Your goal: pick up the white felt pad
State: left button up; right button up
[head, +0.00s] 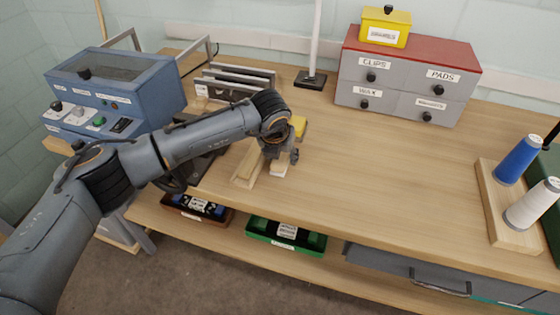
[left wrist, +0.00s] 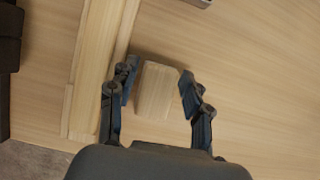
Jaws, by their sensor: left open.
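My left gripper (head: 282,158) is open and points down at the table near its front edge. A small pale pad (head: 279,169) shows just under the fingers in the head view, whitish and partly hidden by the gripper. In the left wrist view a pale tan block-like pad (left wrist: 157,91) lies on the table between the two open fingers (left wrist: 158,82), with a gap on the right side and a narrow one on the left. It looks more tan than white there. My right gripper is out of view.
A wooden strip (head: 247,165) lies just left of the pad, with a yellow thing (head: 298,126) behind. Metal plates (head: 238,78) and a blue control box (head: 116,88) stand at the left. A drawer cabinet (head: 408,75) and thread spools (head: 519,160) stand right. The table's middle is clear.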

pick_arm(q)
jog(key=shift+c, duration=0.4)
jog(key=c, duration=0.9)
jog(key=shift+o, duration=0.2)
jog(key=shift+r, duration=0.1)
jog(key=shift+r, duration=0.55)
jog(key=s+a+r+b, duration=0.4)
jog(key=s+a+r, duration=0.3)
jog(key=s+r, duration=0.4)
jog(key=shift+s+a+r, duration=0.35)
jog(key=shift+s+r, duration=0.05)
